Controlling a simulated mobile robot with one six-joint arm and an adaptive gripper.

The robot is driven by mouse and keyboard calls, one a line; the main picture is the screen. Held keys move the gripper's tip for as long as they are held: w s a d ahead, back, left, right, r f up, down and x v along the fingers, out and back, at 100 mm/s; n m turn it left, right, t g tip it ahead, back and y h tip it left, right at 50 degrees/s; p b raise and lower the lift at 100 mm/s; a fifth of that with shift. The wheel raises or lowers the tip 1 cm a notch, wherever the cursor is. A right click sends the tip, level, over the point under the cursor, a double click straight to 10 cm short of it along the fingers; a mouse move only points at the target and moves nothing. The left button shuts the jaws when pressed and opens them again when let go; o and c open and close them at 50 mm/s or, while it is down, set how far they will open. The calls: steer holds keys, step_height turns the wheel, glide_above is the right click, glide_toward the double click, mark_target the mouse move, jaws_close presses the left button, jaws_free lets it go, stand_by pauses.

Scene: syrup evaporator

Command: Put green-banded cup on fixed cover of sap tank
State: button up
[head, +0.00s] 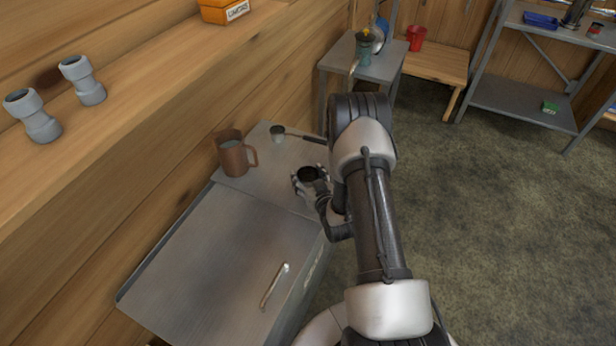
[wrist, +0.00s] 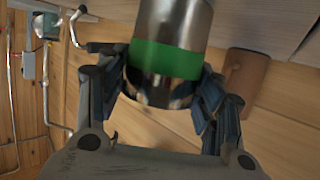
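The green-banded cup (wrist: 168,58) is a shiny metal cup with a wide green band; in the wrist view it sits between my fingers, which touch both sides. In the head view its dark open mouth (head: 308,174) faces up and the band is hidden. My gripper (head: 311,182) is shut on the cup at the right side of the sap tank's fixed cover (head: 254,188). I cannot tell whether the cup touches the cover. The fixed cover is the grey rear part of the tank top, behind the lid with a handle.
A brown mug (head: 232,155) stands on the fixed cover's left part; a small dipper (head: 278,133) with a long handle lies at its back. The tank's front lid (head: 220,265) is bare except for its handle (head: 274,284). A wooden wall and shelf (head: 130,92) border the left.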

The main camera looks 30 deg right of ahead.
steer(key=shift+o, duration=1.1)
steer(key=shift+r, duration=0.1)
steer(key=shift+s+r+p, duration=0.1)
steer(key=shift+r+p, duration=0.1)
steer(key=shift+p, duration=0.1)
steer(key=p+v, duration=0.2)
steer(key=v, duration=0.9)
steer(key=w+r+n+g, duration=0.2)
steer(key=w+r, duration=0.3)
steer(key=r, duration=0.3)
steer(key=s+a+r+g, duration=0.3)
steer(key=a+r, duration=0.1)
steer(key=r, duration=0.8)
steer(key=s+a+r+g, duration=0.1)
steer(key=s+a+r, duration=0.2)
steer(key=s, duration=0.5)
steer(key=s+a+r+g+y, duration=0.1)
steer(key=s+a+r, duration=0.3)
steer(key=s, duration=0.5)
steer(key=s+a+r+g, duration=0.2)
steer(key=s+a+r, duration=0.2)
steer(key=s, duration=0.4)
steer(key=shift+s+r+m+g+y, duration=0.2)
steer(key=shift+r+m+g+y, duration=0.15)
steer(key=shift+r, duration=0.3)
